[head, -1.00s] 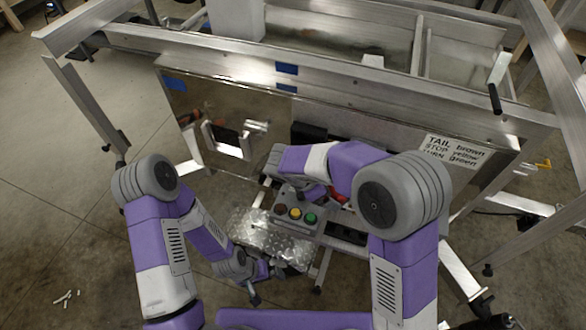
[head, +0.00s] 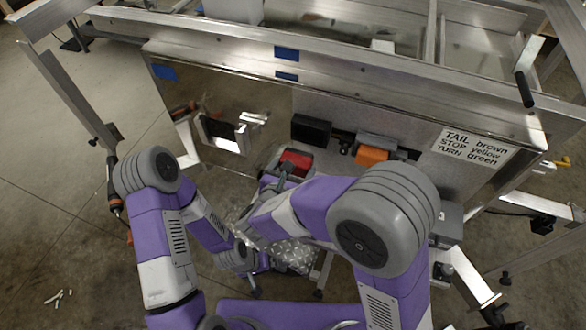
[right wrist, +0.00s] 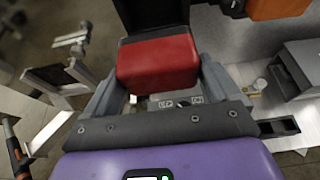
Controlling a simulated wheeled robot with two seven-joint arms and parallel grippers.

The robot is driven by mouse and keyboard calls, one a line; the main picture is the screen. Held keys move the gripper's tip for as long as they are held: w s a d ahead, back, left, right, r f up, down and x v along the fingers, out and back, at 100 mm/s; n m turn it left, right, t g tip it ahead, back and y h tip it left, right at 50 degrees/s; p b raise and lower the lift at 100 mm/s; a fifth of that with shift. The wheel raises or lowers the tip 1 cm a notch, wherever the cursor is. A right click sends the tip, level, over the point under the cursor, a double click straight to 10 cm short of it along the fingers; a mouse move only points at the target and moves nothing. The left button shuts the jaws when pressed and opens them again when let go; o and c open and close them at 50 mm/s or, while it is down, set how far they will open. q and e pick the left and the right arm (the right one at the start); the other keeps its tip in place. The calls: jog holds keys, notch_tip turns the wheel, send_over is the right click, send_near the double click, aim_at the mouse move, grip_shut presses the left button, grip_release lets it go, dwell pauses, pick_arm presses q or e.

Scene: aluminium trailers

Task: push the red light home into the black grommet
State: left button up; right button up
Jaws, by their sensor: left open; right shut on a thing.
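The red light (head: 295,163) is a red block held in my right gripper, in front of the panel. In the right wrist view the red light (right wrist: 157,64) sits between the grey fingers of my right gripper (right wrist: 160,82). The black grommet (head: 311,128) is a black block on the panel, just beyond the light. The grommet also shows at the top of the right wrist view (right wrist: 150,12), directly behind the light; I cannot tell if they touch. My left gripper (head: 257,284) is open and low, away from the panel, partly hidden by its arm.
An orange block (head: 372,156) and small black parts are right of the grommet. A wiring label (head: 472,146) is on the panel's right. A bright handle-like bracket (head: 228,132) stands left of the grommet. A checker-plate surface (head: 292,257) lies below my right arm.

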aim_at(300, 153)
jog(key=shift+r, duration=0.1)
jog(key=shift+w+d, duration=0.3)
jog(key=shift+w, duration=0.6)
jog(key=shift+w+d, duration=0.3)
jog(key=shift+w, duration=0.65)
jog(key=shift+w+d, duration=0.3)
jog(key=shift+w, duration=0.6)
jog(key=shift+b, duration=0.35)
jog(key=shift+w+d, duration=0.25)
jog(key=shift+w, duration=0.6)
jog(key=shift+w+d, duration=0.25)
jog(key=shift+w, duration=0.55)
jog(key=o, duration=0.9)
jog(key=shift+c, duration=0.2)
